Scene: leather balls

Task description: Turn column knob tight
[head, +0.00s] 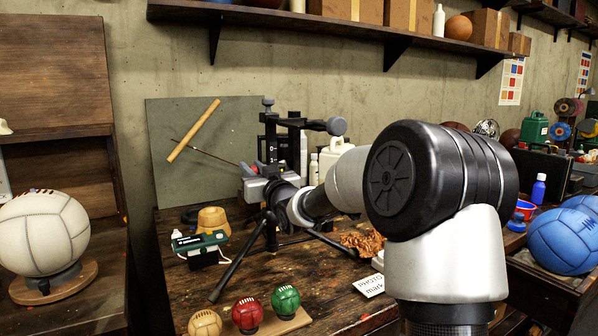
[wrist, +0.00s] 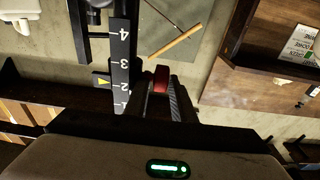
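A black stand with an upright column (head: 294,145) is on the workbench in the head view. In the wrist view its column scale (wrist: 121,62) shows white numbers and a yellow pointer. A red knob (wrist: 161,77) lies between my gripper's two narrow fingertips (wrist: 161,88), right beside the scale. The fingers are apart around it. I cannot tell whether both press on it. In the head view my gripper (head: 258,179) is at the column, with a bit of red near its tip. My own arm covers part of the stand's right side.
A green panel (head: 175,120) with a wooden stick leans on the wall behind. A green-topped device (head: 200,242) and several small balls, one red (head: 247,314), are on the bench in front. A white ball (head: 42,232) is at left. A shelf (head: 350,28) hangs above.

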